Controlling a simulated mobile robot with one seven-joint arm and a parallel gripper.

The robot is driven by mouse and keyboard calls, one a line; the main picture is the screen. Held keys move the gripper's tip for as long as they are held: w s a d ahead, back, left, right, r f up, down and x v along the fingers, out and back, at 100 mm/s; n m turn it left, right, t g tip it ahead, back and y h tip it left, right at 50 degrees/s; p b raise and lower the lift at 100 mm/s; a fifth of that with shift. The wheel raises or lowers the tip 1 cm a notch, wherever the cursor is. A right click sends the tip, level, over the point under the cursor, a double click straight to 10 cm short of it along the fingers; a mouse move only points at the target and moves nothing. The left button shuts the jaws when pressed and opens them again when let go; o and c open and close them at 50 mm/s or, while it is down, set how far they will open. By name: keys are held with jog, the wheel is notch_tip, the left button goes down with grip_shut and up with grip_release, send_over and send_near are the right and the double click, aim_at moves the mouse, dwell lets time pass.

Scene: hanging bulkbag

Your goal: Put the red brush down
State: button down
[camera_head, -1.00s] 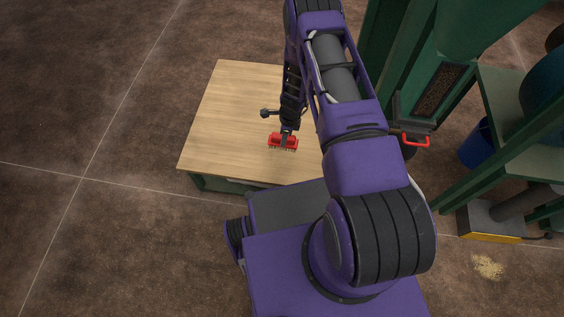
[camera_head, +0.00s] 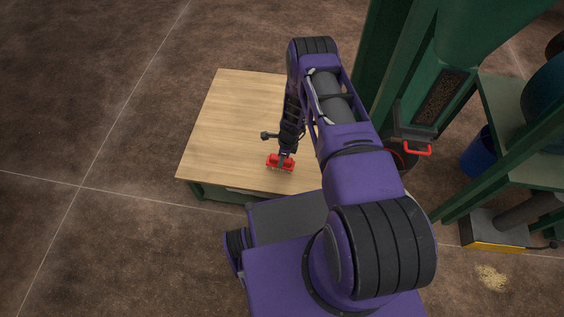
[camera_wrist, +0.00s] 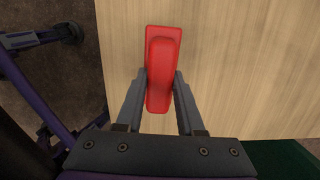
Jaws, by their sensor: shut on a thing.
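The red brush (camera_head: 281,162) is over the wooden tabletop (camera_head: 225,130), close to its front edge. In the wrist view the red brush (camera_wrist: 162,70) is seen from above, with its long red back between the two grey fingers. My gripper (camera_wrist: 161,82) is shut on the brush, one finger touching each side. In the head view my gripper (camera_head: 285,158) points down at the table. I cannot tell whether the bristles touch the wood; they are hidden below the brush.
The table's left and back parts are bare. To the right stands a green frame (camera_head: 385,65) with a box and red handle (camera_head: 417,150). A blue bin (camera_head: 478,153) stands further right. A yellow-edged tray (camera_head: 492,247) and spilled grain (camera_head: 491,277) are on the floor.

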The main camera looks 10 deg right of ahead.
jog(key=shift+f, duration=0.95)
jog(key=c, duration=0.5)
grip_release()
jog(key=shift+f, duration=0.2)
jog(key=d+r+p, duration=0.1)
jog(key=r, duration=0.4)
jog(key=d+r+p, duration=0.1)
jog(key=r, duration=0.5)
jog(key=d+r+p, duration=0.1)
jog(key=r, duration=0.5)
jog(key=shift+s+r, duration=0.1)
jog(key=shift+s, duration=0.3)
